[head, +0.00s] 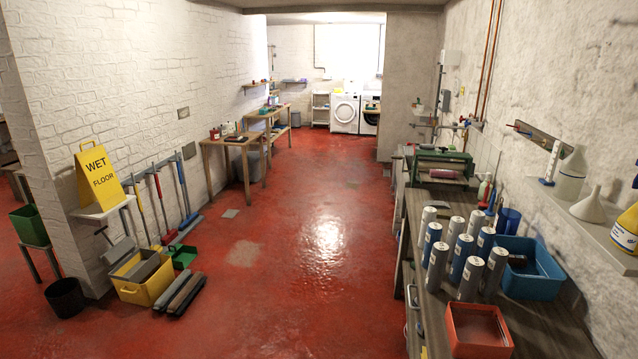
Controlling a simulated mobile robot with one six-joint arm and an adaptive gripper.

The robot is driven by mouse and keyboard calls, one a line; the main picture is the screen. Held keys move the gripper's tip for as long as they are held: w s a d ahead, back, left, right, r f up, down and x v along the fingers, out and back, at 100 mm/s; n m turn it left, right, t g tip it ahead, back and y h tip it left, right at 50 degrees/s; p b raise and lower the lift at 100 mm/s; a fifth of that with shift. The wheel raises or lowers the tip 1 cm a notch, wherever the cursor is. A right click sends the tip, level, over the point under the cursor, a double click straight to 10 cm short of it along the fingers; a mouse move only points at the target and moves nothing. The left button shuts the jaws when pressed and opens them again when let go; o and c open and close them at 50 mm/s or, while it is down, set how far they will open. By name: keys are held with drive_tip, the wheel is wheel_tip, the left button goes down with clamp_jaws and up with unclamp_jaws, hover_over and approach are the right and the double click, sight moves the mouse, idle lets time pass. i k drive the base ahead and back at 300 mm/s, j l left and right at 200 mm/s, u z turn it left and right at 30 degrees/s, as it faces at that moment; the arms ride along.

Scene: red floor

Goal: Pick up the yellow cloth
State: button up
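I cannot make out a yellow cloth for certain in the head view. Small coloured items lie on the far left tables, also too small to tell apart. My gripper is not in view.
Wet red floor (300,220) runs clear down the middle toward a white washing machine (345,113). A yellow bucket (140,290), grey rolls and a wet floor sign (100,176) stand left. A workbench (535,335) with several cylinders and a blue bin (535,280) lines the right.

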sight(444, 214)
drive_tip(key=i+j+u, duration=0.35)
drive_tip(key=i+j, duration=0.15)
drive_tip(key=i+j+u, duration=0.35)
drive_tip(key=i, duration=0.25)
drive_tip(key=i+z, duration=0.7)
drive_tip(key=i+j+z, duration=0.35)
drive_tip(key=i, duration=0.15)
drive_tip(key=i+l+z, duration=0.2)
drive_tip(key=i+z, duration=0.15)
drive_tip(key=i, duration=0.55)
drive_tip(key=i+j+z, duration=0.1)
drive_tip(key=i+z, duration=0.25)
drive_tip(key=i, duration=0.6)
drive_tip(key=i+z, duration=0.2)
drive_tip(key=z, duration=0.25)
drive_tip(key=i+z, duration=0.2)
drive_tip(key=z, duration=0.25)
drive_tip(key=i+z, duration=0.2)
drive_tip(key=z, duration=0.25)
drive_tip(key=i+j+z, duration=0.2)
drive_tip(key=z, duration=0.25)
drive_tip(key=i+j+z, duration=0.1)
drive_tip(key=z, duration=0.2)
drive_tip(key=i+j+z, duration=0.15)
drive_tip(key=i+z, duration=0.15)
